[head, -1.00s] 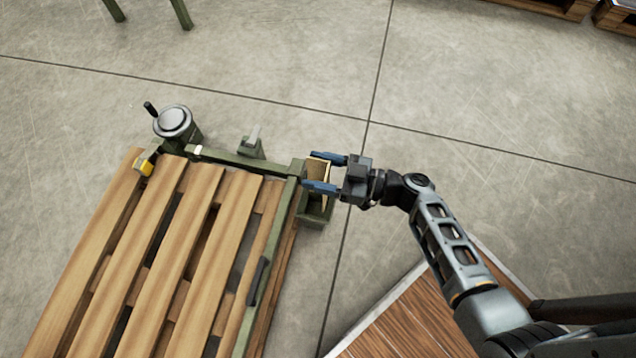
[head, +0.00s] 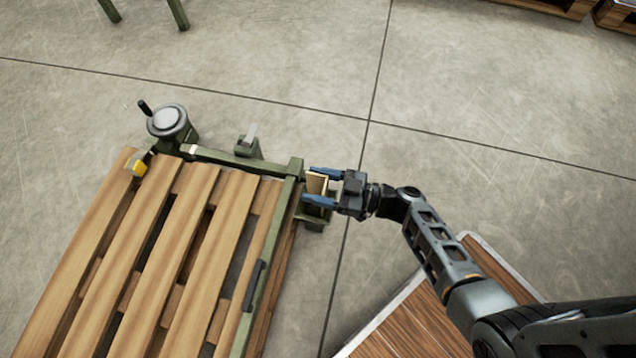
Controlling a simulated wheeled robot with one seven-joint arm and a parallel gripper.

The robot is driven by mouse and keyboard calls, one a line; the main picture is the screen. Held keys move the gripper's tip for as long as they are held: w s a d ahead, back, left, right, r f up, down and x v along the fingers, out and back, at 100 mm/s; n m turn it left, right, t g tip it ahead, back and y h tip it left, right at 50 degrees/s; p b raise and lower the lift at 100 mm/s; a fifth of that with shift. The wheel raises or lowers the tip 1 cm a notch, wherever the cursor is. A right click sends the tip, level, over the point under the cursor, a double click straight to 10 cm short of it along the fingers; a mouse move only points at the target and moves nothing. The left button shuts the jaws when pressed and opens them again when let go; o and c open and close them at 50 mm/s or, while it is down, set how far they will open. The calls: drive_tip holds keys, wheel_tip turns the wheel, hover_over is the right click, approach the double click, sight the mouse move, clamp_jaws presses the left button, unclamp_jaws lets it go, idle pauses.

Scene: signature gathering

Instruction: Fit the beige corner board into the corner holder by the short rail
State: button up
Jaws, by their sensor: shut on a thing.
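The beige corner board (head: 316,183) is between the blue fingers of my gripper (head: 319,186), which is shut on it. The board stands just right of the green frame's corner, where the short rail (head: 235,160) meets the long rail (head: 270,270). A green corner holder (head: 317,222) shows partly below the board and the lower finger. My gripper and the board hide much of it, so I cannot tell whether the board is inside it or above it.
A slatted wooden pallet (head: 150,265) lies inside the rails. A round grey-topped post with a black handle (head: 168,121) stands at the rail's left end, near a yellow block (head: 136,168). A brown wooden platform (head: 415,315) is at lower right. Open concrete floor lies behind and right.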

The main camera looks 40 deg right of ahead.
drive_tip(key=shift+f+b, duration=0.3)
drive_tip(key=shift+b, duration=0.05)
drive_tip(key=o, duration=1.3)
drive_tip(key=shift+o, duration=0.2)
drive_tip(key=shift+r, duration=0.2)
